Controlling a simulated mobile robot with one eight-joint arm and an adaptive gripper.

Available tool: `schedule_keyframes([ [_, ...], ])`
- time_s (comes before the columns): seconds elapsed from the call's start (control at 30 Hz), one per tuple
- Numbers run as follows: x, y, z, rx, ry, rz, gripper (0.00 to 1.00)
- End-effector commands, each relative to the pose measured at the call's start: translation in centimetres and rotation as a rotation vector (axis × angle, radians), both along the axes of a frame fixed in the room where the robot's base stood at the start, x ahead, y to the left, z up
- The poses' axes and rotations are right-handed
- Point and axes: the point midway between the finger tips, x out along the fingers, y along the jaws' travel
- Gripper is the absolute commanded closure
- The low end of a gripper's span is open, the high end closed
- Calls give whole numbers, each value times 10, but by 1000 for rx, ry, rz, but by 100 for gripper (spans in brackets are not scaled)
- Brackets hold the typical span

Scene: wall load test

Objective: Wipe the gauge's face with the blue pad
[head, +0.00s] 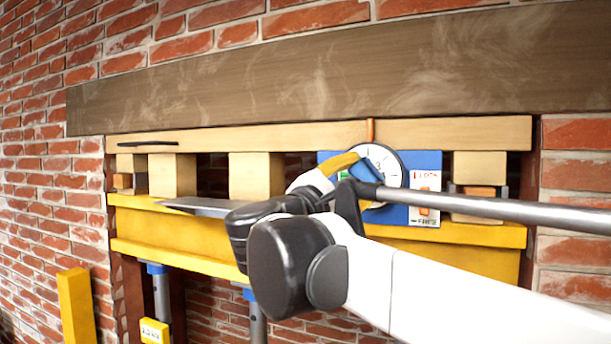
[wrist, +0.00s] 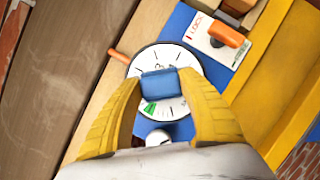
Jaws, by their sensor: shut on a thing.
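The gauge (head: 391,160) has a round white face with dark marks and sits on a blue panel. In the wrist view the gauge (wrist: 187,59) also shows a green zone. My gripper (head: 360,167) has yellow fingers and is shut on the blue pad (wrist: 160,84). The blue pad also shows in the head view (head: 370,172), in front of the left part of the gauge. In the wrist view the pad covers the middle of the face. I cannot tell whether the pad touches the face. My arm hides the lower left of the panel in the head view.
A lock switch with an orange lever (head: 425,202) is right of the gauge. A grey bar (head: 500,208) crosses in front of the panel. A yellow beam (head: 170,235) runs below, with wooden blocks (head: 256,174) on it. A dark wooden beam (head: 250,75) spans above.

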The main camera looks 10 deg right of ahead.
Motion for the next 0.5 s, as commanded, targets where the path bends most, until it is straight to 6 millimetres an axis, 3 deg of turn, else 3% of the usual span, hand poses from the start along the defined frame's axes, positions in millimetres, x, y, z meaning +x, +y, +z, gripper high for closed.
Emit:
schedule_keyframes([
  [0.5, -21, -28, 0, -1, 0, -2, 77],
])
